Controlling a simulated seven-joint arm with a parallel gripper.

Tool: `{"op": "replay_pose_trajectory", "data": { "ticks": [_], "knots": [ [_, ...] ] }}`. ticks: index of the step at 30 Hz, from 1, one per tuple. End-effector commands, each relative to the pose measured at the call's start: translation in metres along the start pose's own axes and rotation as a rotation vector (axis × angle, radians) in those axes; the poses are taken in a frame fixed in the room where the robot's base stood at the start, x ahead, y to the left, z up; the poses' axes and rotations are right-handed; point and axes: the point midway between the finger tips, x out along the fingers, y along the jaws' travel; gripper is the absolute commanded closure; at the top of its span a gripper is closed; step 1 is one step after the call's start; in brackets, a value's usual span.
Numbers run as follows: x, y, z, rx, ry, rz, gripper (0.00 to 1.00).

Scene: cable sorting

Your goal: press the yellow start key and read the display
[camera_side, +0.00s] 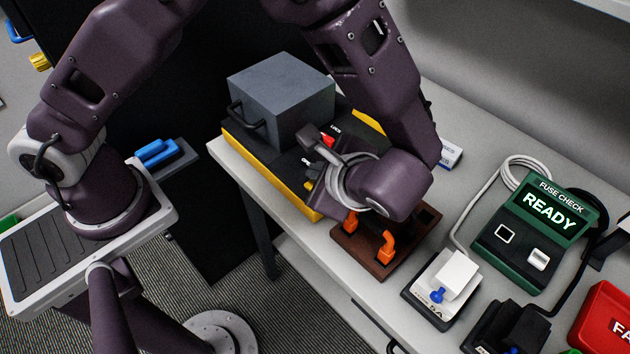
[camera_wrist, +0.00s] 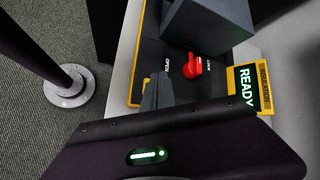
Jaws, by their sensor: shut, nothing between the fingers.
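My gripper (camera_wrist: 158,90) is shut and empty, its dark fingers over the black top of a yellow-edged tester (camera_side: 240,142), beside the OPEN label. In the side view, my wrist hides the near part of the tester. The tester carries a red knob (camera_wrist: 194,65) between OPEN and LOCK labels. Its display (camera_wrist: 243,88), in a yellow frame marked INSULATION, reads READY in the wrist view. Whether the fingers touch the panel I cannot tell.
A grey box (camera_side: 283,95) stands on the tester. A brown board with orange clips (camera_side: 388,247) lies below my wrist. To the right are a white block (camera_side: 458,274) on a small base, a green FUSE CHECK unit (camera_side: 548,209) showing READY, and a red unit (camera_side: 604,320).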

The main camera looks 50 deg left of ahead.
Motion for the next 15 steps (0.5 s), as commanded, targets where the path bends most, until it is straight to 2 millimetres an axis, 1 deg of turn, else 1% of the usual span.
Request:
{"op": "replay_pose_trajectory", "data": {
  "ticks": [10, 15],
  "knots": [
    [0.0003, 0.0002, -0.0002, 0.0, 0.0, 0.0, 1.0],
    [0.004, 0.0031, -0.0028, 0.001, -0.001, 0.0, 1.0]
  ]
}}
